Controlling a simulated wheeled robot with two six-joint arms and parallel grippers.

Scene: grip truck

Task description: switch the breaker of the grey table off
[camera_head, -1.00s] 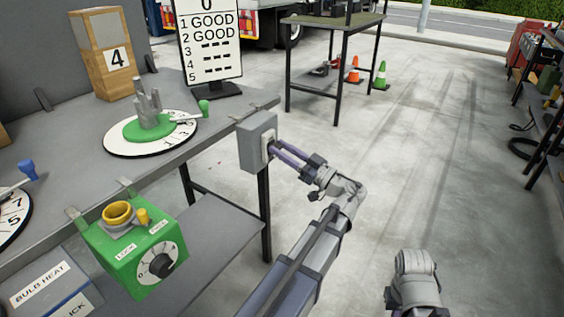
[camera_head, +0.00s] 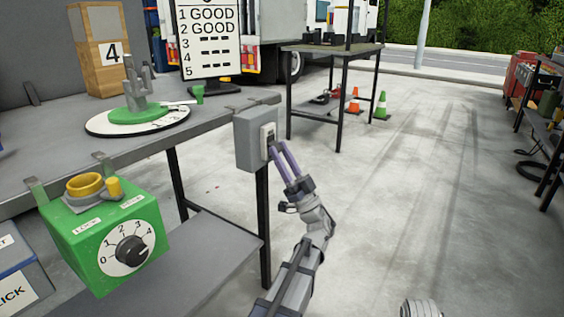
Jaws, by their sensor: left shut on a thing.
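The breaker is a grey box (camera_head: 252,145) fixed at the right end of the grey table (camera_head: 225,113), with a pale switch plate (camera_head: 267,134) on its right face. My left gripper (camera_head: 273,148) reaches up to this plate with its two purple fingers. They are shut on the breaker's switch, at the lower part of the plate. The switch itself is too small and too covered to show its position. Only a grey piece of my right arm shows at the bottom edge; its gripper is out of view.
A green box with a dial (camera_head: 110,240) hangs at the table's front edge. Open concrete floor (camera_head: 430,190) lies to the right.

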